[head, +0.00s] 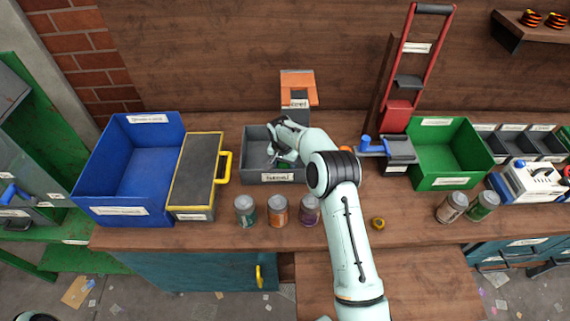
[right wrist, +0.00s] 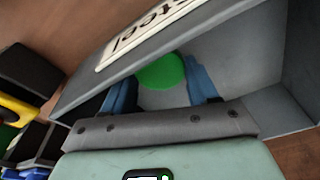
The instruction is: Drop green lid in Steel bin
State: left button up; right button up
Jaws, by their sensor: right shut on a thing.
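The Steel bin (head: 253,150) is a grey open box with a label on its front, standing on the bench in the head view. In the right wrist view its grey wall (right wrist: 245,40) and the "Steel" label fill much of the picture. My right gripper (head: 281,160) reaches down into the bin's opening. It is shut on the green lid (right wrist: 160,72), a round disc between the two blue fingers. In the head view only a small green part of the lid (head: 287,165) shows, the rest hidden by the hand. My left gripper is not in view.
A blue bin (head: 95,178) and a yellow-edged grey box (head: 195,178) stand to the left. Cans (head: 245,211) stand in front of the Steel bin. A green bin (head: 440,183) and a small blue-handled device (head: 398,150) stand to the right.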

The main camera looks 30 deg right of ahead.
jog(key=shift+s+d+f, duration=0.1)
jog(key=shift+s+f, duration=0.05)
jog(key=shift+f, duration=0.4)
jog(key=o, duration=1)
jog(key=shift+r, duration=0.1)
notch_tip(320, 180, up, 13)
jog(key=s+a, duration=0.1)
jog(key=shift+a, duration=0.2)
jog(key=shift+s, duration=0.1)
